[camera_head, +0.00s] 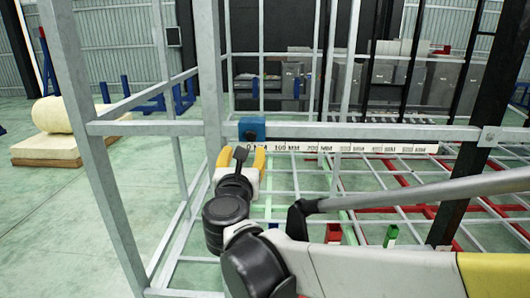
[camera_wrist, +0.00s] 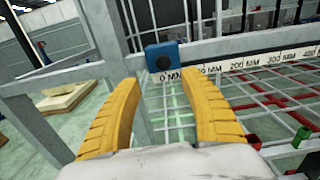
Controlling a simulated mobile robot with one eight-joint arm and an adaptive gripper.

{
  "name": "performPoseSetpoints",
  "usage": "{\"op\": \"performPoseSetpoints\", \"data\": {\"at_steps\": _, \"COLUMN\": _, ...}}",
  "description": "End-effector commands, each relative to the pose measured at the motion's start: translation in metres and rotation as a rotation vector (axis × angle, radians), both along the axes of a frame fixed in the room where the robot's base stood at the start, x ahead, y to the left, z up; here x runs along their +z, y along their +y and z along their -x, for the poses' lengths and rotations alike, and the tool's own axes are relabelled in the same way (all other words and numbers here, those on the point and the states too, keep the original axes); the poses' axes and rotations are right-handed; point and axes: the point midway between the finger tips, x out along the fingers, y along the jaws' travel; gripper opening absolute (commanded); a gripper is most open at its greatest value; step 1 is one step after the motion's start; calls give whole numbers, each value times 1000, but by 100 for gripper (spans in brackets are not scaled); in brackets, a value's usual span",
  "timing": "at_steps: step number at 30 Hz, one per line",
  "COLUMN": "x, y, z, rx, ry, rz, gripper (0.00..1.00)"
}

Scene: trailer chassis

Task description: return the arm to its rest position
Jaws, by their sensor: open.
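My gripper (camera_head: 241,158) has yellow fingers and is open, with nothing between them. In the wrist view the two yellow fingers (camera_wrist: 172,105) stand apart, pointing at the metal frame. A blue box (camera_head: 252,129) sits on the horizontal grey rail at the zero end of a white ruler strip (camera_head: 340,147). The blue box also shows in the wrist view (camera_wrist: 162,56), beyond the fingertips and apart from them. My arm comes in from the lower right of the head view, partly hiding the grid below.
A grey post (camera_head: 208,75) and rail (camera_head: 150,128) stand close to my gripper. A wire grid with red and green bars (camera_head: 400,180) lies beyond. A red block (camera_head: 333,233) and a green block (camera_head: 391,236) sit near my arm. A wooden pallet (camera_head: 45,150) is at left.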

Motion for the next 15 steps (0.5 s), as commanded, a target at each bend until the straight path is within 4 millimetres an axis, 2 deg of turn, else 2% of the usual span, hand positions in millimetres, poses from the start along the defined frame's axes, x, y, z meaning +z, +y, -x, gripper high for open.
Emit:
{"op": "performPoseSetpoints", "data": {"at_steps": 2, "x": 1, "y": -2, "z": 0, "rx": 4, "ry": -6, "rz": 15, "gripper": 51}}
{"op": "performPoseSetpoints", "data": {"at_steps": 5, "x": 5, "y": -11, "z": 2, "rx": 41, "ry": -52, "rz": 144, "gripper": 51}}
{"op": "performPoseSetpoints", "data": {"at_steps": 8, "x": 7, "y": -30, "z": 12, "rx": 124, "ry": -150, "rz": 475, "gripper": 51}}
{"op": "performPoseSetpoints", "data": {"at_steps": 9, "x": 1, "y": -38, "z": 21, "rx": 167, "ry": -193, "rz": 664, "gripper": 51}}
{"op": "performPoseSetpoints", "data": {"at_steps": 11, "x": -21, "y": -53, "z": 39, "rx": 242, "ry": -247, "rz": 991, "gripper": 51}}
{"op": "performPoseSetpoints", "data": {"at_steps": 12, "x": -45, "y": -65, "z": 53, "rx": 298, "ry": -271, "rz": 1221, "gripper": 51}}
{"op": "performPoseSetpoints", "data": {"at_steps": 15, "x": -113, "y": -96, "z": 88, "rx": 458, "ry": -287, "rz": 1721, "gripper": 51}}
